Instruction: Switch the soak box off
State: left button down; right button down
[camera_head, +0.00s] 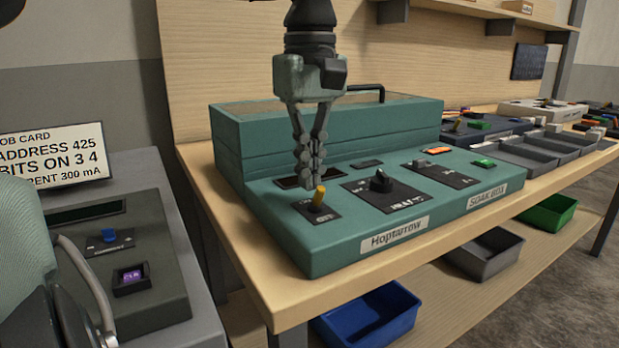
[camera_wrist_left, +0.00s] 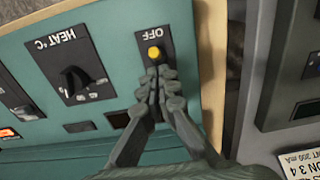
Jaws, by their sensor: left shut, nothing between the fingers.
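The soak box (camera_head: 300,257) is a teal console on the wooden bench, with labels reading "Hoptarrow" and "SOAK BOX" on its front. A yellow toggle lever (camera_head: 319,197) stands on a black plate at its left end. In the left wrist view the yellow lever tip (camera_wrist_left: 155,53) sits beside the word OFF. My left gripper (camera_head: 311,185) is shut and empty, pointing down with its fingertips right beside the lever. In the wrist view the fingertips (camera_wrist_left: 157,82) lie close by the lever; I cannot tell whether they touch. My right gripper is not identifiable in view.
A black HEAT knob (camera_head: 381,181) is right of the lever. An orange light (camera_head: 437,151) and a green button (camera_head: 484,163) are further right. A grey console (camera_head: 150,311) with a job card (camera_head: 55,150) stands left. Bins (camera_head: 369,318) sit below the bench.

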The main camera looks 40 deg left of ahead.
pick_arm(q)
notch_tip(320, 180, up, 3)
jog(key=p, duration=0.2)
jog(key=shift+a+p, duration=0.15)
jog(key=shift+p, duration=0.25)
jog(key=shift+w+a+r+p, duration=0.1)
jog(key=shift+a+r+p, duration=0.05)
jog(key=shift+r, duration=0.85)
jog(key=shift+w+a+r+p, duration=0.1)
jog(key=shift+r+p, duration=0.05)
jog(key=shift+r, duration=0.85)
